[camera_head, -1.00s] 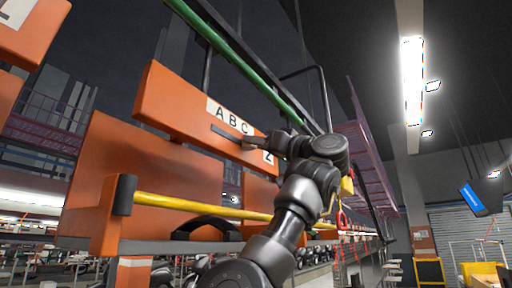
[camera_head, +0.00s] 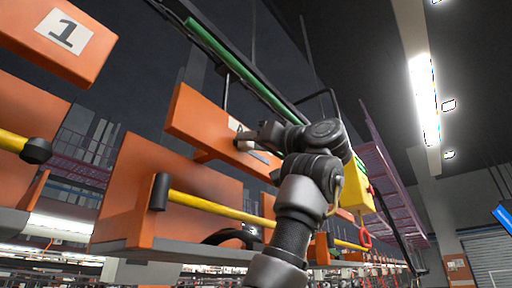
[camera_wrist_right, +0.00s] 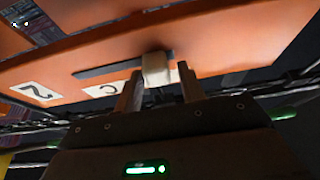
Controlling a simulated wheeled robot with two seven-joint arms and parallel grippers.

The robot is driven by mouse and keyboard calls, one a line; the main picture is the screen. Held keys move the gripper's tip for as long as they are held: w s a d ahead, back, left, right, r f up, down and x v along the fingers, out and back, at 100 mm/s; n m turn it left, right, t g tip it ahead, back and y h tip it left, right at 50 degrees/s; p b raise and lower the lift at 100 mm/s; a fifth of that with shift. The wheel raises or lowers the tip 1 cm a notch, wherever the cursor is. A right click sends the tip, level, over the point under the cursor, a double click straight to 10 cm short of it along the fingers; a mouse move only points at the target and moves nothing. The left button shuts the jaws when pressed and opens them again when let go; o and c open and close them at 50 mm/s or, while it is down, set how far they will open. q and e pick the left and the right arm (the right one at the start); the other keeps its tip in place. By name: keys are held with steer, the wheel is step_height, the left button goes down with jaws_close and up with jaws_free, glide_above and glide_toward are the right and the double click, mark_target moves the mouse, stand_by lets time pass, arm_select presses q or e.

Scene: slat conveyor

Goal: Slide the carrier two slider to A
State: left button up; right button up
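The carrier two panel (camera_head: 200,118) is orange and hangs tilted in the middle of the head view. In the wrist view its face shows upside down, with a "2" label (camera_wrist_right: 35,91), a white letter label (camera_wrist_right: 104,90) with C readable, and a dark slot (camera_wrist_right: 100,70). The slider (camera_wrist_right: 155,68) is a pale block partway along the slot. It covers part of the label, so I cannot tell its exact letter. My right gripper (camera_head: 242,136) is at the panel; in the wrist view its open fingers (camera_wrist_right: 160,88) flank the slider, with gaps visible. My left gripper is out of view.
Below are larger orange panels, a yellow bar (camera_head: 205,204) and a yellow box (camera_head: 355,190). A green rail (camera_head: 240,70) runs above. Purple framework stands at right.

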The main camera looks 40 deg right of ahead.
steer(key=shift+o, duration=0.7)
steer(key=shift+a, duration=0.15)
steer(key=shift+s, duration=0.1)
steer(key=b+v, duration=0.6)
steer(key=v, duration=0.4)
steer(key=shift+s, duration=0.35)
steer(key=shift+f, duration=0.1)
